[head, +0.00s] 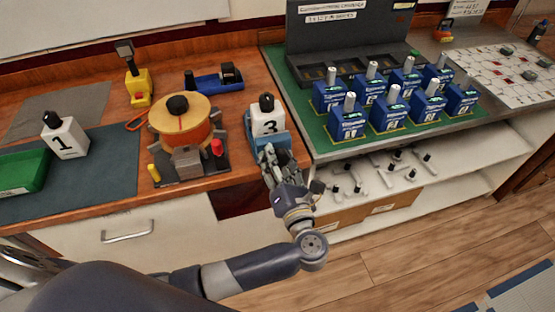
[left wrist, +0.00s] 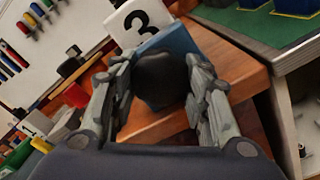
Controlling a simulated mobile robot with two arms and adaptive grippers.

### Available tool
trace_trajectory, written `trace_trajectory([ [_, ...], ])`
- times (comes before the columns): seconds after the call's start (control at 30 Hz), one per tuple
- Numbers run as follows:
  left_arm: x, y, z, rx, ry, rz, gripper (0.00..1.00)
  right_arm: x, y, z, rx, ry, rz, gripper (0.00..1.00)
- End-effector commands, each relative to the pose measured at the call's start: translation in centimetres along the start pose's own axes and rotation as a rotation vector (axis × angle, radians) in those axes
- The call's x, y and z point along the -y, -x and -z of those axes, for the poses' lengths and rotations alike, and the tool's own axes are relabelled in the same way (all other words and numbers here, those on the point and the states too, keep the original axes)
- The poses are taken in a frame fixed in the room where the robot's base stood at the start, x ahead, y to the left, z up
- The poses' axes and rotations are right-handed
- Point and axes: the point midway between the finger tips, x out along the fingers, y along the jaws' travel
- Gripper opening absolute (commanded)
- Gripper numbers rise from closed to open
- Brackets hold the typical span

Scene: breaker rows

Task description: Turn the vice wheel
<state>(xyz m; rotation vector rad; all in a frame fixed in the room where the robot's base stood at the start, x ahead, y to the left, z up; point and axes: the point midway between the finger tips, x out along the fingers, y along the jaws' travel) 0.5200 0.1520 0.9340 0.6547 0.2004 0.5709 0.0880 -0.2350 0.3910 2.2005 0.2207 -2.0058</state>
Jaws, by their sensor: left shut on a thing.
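The blue vice (head: 268,143) stands at the right end of the wooden bench and holds a white block marked 3 (head: 267,120) with a black top. Its wheel, a dark round piece (left wrist: 160,80) on the vice's front, shows in the left wrist view. My left gripper (head: 275,160) reaches the vice from the front. In the left wrist view its fingers (left wrist: 158,92) lie on both sides of the wheel and are shut on it. In the head view the gripper hides the wheel. My right gripper is not in view.
Left of the vice stands a yellow spool device (head: 181,118) on a dark base. A white block marked 1 (head: 65,137) stands farther left by a green tray (head: 22,172). On the right, a green mat (head: 318,142) bears several blue breakers (head: 391,117).

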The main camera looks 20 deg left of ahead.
Motion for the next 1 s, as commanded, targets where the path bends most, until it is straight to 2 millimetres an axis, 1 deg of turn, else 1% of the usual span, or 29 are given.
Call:
trace_trajectory([
  [0.23, 0.1, 0.1, 0.1, -0.005, -0.046, 0.003, 0.19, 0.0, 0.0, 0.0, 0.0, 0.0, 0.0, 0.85],
  [0.43, -0.1, 0.1, 0.1, -0.007, -0.156, 0.002, 0.19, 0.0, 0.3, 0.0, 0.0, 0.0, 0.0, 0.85],
  [0.8, -0.4, 0.0, -0.2, -0.004, -0.449, 0.002, 0.19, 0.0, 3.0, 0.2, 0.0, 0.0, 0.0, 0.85],
  [1.0, -0.4, 0.0, -0.2, -0.003, -0.574, 0.002, 0.19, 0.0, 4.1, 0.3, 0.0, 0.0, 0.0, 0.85],
])
